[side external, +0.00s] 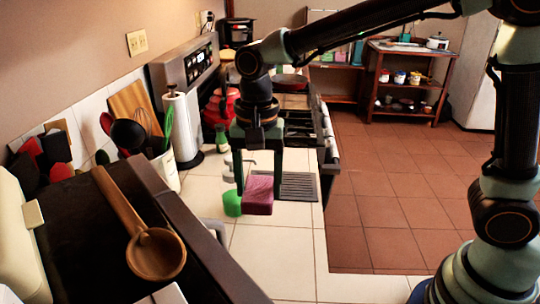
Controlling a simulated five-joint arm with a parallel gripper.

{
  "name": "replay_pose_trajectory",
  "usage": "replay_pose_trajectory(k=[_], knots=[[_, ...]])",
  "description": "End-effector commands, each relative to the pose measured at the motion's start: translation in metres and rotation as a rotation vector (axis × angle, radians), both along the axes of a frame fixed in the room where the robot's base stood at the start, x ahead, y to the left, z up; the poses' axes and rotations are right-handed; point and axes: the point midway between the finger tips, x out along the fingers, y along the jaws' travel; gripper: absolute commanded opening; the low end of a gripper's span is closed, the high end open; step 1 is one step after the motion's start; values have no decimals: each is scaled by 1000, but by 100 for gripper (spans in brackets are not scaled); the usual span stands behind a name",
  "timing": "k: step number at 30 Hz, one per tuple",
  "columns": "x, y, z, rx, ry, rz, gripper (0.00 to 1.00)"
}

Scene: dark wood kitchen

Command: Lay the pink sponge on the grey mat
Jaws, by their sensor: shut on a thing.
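The pink sponge (258,197) is a small block between the two fingers of my gripper (259,186), which points straight down and is shut on it. The sponge seems to hang over the pale tiled counter; its exact height is hard to tell. The grey mat (300,187) is a ribbed rectangle on the counter, just right of the sponge and a little behind it in the picture. Its left part is hidden by the sponge and my gripper.
A green block (231,204) is just left of the pink sponge. A green bottle (221,139), a paper towel roll (182,128) and a utensil holder (165,170) stand to the left. A wooden ladle (155,252) lies on the dark surface in front. The counter's front is clear.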

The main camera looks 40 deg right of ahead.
Motion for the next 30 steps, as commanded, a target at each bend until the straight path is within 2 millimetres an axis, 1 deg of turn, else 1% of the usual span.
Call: replay_pose_trajectory(k=[1,9,14,17,20,23,24,26,27,30], knots=[[1,0,17,3,-6,0,6],[0,0,76,1,-3,0,6],[27,-21,77,-1,3,-7,6],[46,-37,78,-1,2,-8,6],[67,-59,79,-1,2,-9,6],[91,-90,80,-1,3,-12,6],[101,-105,80,-1,2,-13,6],[115,-128,80,-1,2,-12,6],[122,-142,79,-1,2,-12,6],[135,-174,78,-1,1,-10,6]])
